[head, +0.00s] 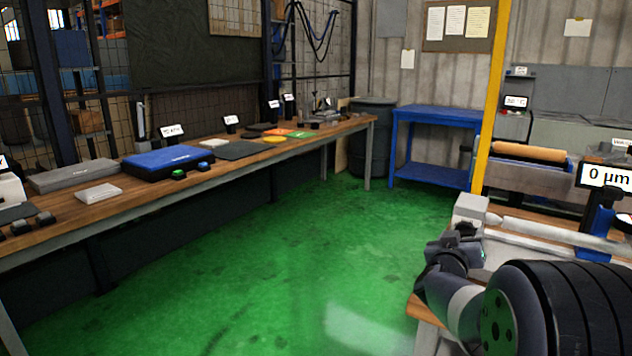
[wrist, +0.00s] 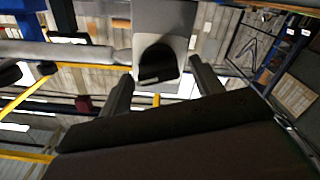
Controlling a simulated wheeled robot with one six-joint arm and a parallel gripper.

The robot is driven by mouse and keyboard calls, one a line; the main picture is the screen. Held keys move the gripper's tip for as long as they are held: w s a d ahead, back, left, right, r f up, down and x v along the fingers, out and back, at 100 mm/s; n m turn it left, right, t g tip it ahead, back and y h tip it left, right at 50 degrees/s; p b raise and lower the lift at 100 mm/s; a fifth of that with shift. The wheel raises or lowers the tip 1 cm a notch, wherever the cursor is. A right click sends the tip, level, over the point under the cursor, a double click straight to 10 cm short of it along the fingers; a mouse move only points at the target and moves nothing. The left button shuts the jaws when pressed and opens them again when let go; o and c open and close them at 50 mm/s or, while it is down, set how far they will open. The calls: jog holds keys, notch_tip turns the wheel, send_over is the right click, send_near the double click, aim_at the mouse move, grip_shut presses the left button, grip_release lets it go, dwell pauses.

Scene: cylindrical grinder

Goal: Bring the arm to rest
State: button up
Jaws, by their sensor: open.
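My arm reaches in from the lower right of the head view, and my gripper (head: 466,240) is beside a pale grey block (head: 471,210) of the grinder. In the wrist view, the two dark fingers of my gripper (wrist: 160,78) are spread apart with nothing held between them. The grey block with a dark rounded recess (wrist: 158,62) shows beyond and between the fingertips. I cannot tell whether the fingers touch it. A pale cylindrical bar (head: 555,232) runs right from the block. It also shows in the wrist view (wrist: 70,52).
A long wooden workbench (head: 250,160) with a blue case (head: 178,158) and several small items runs along the left. A blue table (head: 435,150) and a dark barrel (head: 374,140) stand at the back. A yellow post (head: 492,100) rises by the grinder. The green floor (head: 260,255) is clear.

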jog(key=shift+w+d+f, duration=0.2)
jog(key=shift+w+d, duration=0.15)
jog(key=shift+w, duration=0.15)
jog(key=shift+s+a+r+b, duration=0.15)
jog(key=shift+s+a+b, duration=0.05)
jog(key=shift+b, duration=0.15)
jog(key=shift+v, duration=1.25)
